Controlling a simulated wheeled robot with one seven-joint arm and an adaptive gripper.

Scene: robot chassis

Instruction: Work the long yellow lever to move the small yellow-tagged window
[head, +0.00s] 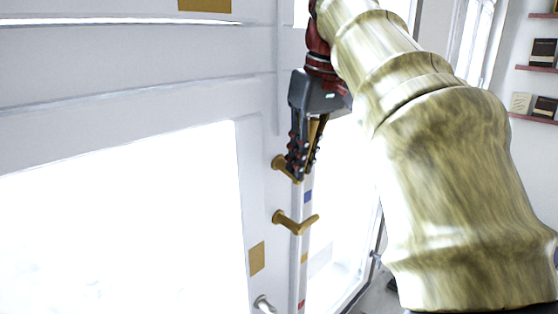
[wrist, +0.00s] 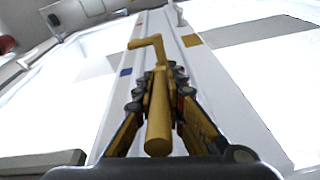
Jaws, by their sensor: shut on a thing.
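My gripper (head: 298,174) points down in front of the white window post. Its jaws are shut around a yellow lever, whose rod (wrist: 158,138) sticks out between the fingers toward the wrist camera. In the head view, that lever's base (head: 281,163) shows left of the fingers. A second yellow lever (head: 296,222) with a bent handle sits below it, apart from my fingers; it also shows in the wrist view (wrist: 152,44). A yellow tag (head: 257,258) is on the white frame beside a bright pane (head: 130,230). Which lever is longer is hard to tell.
The post carries a blue tag (head: 308,196), an orange tag (head: 304,258) and a red tag (head: 301,304). A metal handle (head: 264,305) juts out at the bottom. Another yellow tag (head: 205,5) is at the top. Shelves (head: 540,70) with small boxes are far right.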

